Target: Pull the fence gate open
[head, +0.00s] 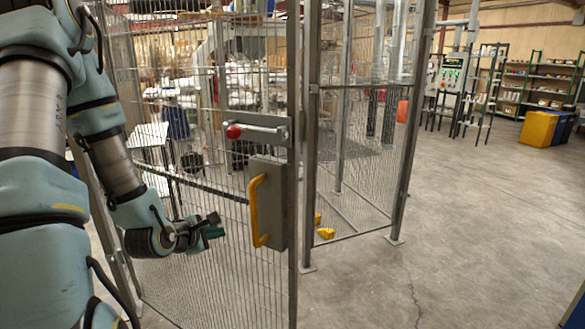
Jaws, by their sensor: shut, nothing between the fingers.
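The fence gate (210,262) is a wire mesh panel in a grey metal frame, left of centre. A yellow handle (257,212) is fixed to a grey plate (278,195) near its free edge. Above it is a latch bar with a red knob (233,131). The gate's edge post (293,260) reaches lower in the picture than the fence post (311,170) beside it, so the gate seems to stand ajar towards me. My gripper (219,229) is left of the handle, apart from it. Its small dark green fingers are shut and empty.
Machinery fills the space behind the mesh. Open concrete floor (470,220) lies to the right. Shelves (545,85) and a yellow bin (538,127) stand far back.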

